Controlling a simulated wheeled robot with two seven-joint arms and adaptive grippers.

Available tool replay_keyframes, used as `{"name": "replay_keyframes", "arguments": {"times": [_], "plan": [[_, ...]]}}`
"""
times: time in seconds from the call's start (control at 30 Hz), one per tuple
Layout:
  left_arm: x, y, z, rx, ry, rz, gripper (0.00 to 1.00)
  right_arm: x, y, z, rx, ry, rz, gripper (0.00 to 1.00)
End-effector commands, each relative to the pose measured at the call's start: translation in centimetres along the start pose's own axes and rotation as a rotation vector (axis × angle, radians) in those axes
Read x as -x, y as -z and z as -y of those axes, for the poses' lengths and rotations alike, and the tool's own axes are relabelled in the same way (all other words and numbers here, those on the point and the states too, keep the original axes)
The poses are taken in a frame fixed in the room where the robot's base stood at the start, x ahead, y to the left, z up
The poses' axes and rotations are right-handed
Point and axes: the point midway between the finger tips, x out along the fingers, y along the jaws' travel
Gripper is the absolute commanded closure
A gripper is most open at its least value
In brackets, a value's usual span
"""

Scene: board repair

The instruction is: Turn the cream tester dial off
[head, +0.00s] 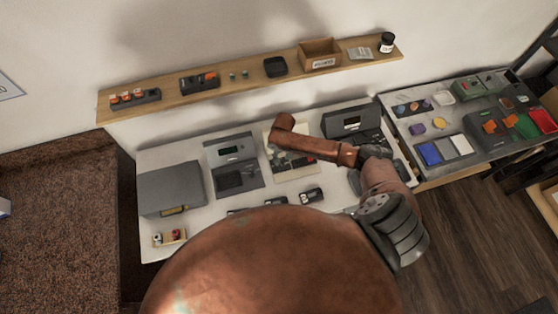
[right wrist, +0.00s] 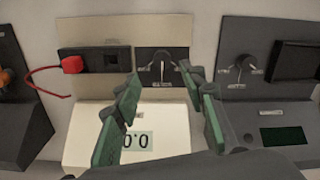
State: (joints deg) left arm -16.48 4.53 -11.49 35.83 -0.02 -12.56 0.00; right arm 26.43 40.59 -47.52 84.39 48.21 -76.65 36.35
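The cream tester (right wrist: 90,145) fills the middle of the right wrist view, with its display reading 0.0. Its dial (right wrist: 159,68) sits on a dark plate on the back panel. The dial's light pointer looks roughly vertical; the labels are too small to read. My right gripper (right wrist: 162,84) is open and empty. Its green-padded fingers frame the dial from either side in the picture, and I cannot tell if they touch it. In the head view, my right arm passes over the cream tester (head: 305,176) and covers part of it. My left gripper is not in view.
A grey tester with its own dial (right wrist: 241,68) stands close to the right. A red plug (right wrist: 72,64) with a red lead is at the cream tester's left. A wooden shelf (head: 225,90) runs along the wall behind. A side table with coloured trays (head: 428,153) is at the right.

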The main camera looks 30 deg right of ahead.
Motion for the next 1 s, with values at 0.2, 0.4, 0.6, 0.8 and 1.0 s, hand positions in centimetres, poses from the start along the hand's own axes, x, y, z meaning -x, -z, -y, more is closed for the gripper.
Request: {"name": "replay_keyframes", "arguments": {"times": [0.2,0.4,0.6,0.8,1.0], "plan": [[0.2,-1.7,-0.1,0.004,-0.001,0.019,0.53,-2.6,0.3,0.4,0.006,-0.003,0.005,0.62],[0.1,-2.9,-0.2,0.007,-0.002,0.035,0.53,-5.7,0.4,0.5,0.008,-0.002,0.003,0.62],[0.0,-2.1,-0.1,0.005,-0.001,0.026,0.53,-7.4,0.4,0.4,0.008,-0.002,0.001,0.62],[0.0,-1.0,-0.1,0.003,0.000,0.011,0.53,-7.6,0.3,0.3,0.007,-0.002,0.000,0.62],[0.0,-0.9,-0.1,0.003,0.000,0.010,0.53,-7.6,0.3,0.2,0.006,-0.002,0.001,0.69]]}}
